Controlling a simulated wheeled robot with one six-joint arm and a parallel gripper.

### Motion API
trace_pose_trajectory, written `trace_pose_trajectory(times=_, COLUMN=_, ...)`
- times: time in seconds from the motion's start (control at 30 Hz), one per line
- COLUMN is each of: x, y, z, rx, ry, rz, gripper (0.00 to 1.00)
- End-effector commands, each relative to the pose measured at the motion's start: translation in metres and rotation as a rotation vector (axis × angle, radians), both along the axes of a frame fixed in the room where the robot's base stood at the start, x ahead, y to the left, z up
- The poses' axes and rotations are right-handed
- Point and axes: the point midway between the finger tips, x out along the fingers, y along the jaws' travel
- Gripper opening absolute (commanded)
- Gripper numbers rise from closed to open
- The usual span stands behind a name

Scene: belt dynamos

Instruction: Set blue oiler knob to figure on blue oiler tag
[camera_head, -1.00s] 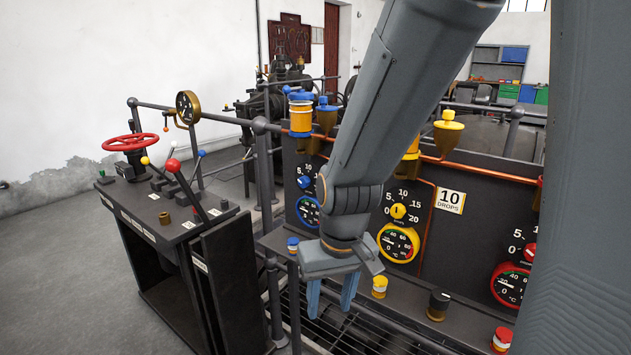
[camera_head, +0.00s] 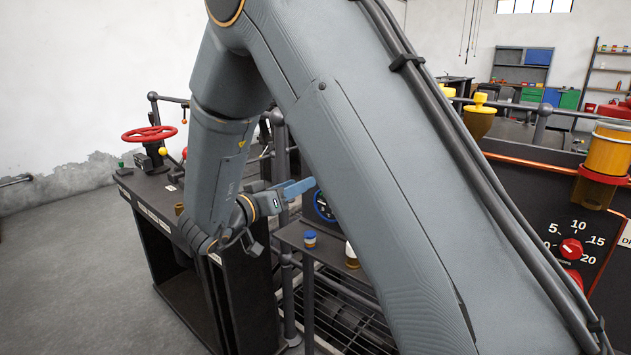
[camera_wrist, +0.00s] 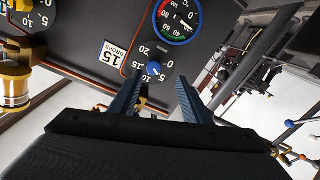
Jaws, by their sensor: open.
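The blue oiler knob (camera_wrist: 154,69) shows in the wrist view on the dark panel, ringed by a scale from 0 to 20. Its pointer is too small to read surely. The blue oiler tag (camera_wrist: 113,54) beside it reads 15 DROPS, upside down. The blue-rimmed gauge (camera_wrist: 178,20) is next to the knob; it also shows partly in the head view (camera_head: 322,206). My gripper (camera_wrist: 160,82) is open and empty, its two fingers either side of the knob in the picture; contact cannot be told. In the head view my gripper (camera_head: 297,188) points right, towards the panel. There, my arm hides the knob and tag.
A copper pipe (camera_wrist: 85,77) runs past the tag. A console with a red handwheel (camera_head: 149,134) stands left. A blue-capped cup (camera_head: 310,238) sits on the ledge below the gauge. A red knob (camera_head: 571,249) is on the panel at right. Floor at left is clear.

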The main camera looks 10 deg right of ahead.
Motion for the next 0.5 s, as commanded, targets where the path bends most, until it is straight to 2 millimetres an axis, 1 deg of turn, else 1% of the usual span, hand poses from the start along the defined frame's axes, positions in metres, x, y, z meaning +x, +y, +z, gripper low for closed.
trace_pose_trajectory(times=0.07, x=-0.005, y=0.001, z=0.000, rx=-0.024, ry=0.000, rz=-0.033, gripper=0.43)
trace_pose_trajectory(times=0.17, x=-0.006, y=-0.004, z=0.002, rx=-0.036, ry=0.001, rz=-0.052, gripper=0.43)
trace_pose_trajectory(times=0.27, x=0.001, y=-0.015, z=0.002, rx=-0.037, ry=0.000, rz=-0.055, gripper=0.43)
trace_pose_trajectory(times=0.5, x=0.022, y=-0.045, z=0.002, rx=-0.035, ry=0.000, rz=-0.053, gripper=0.43)
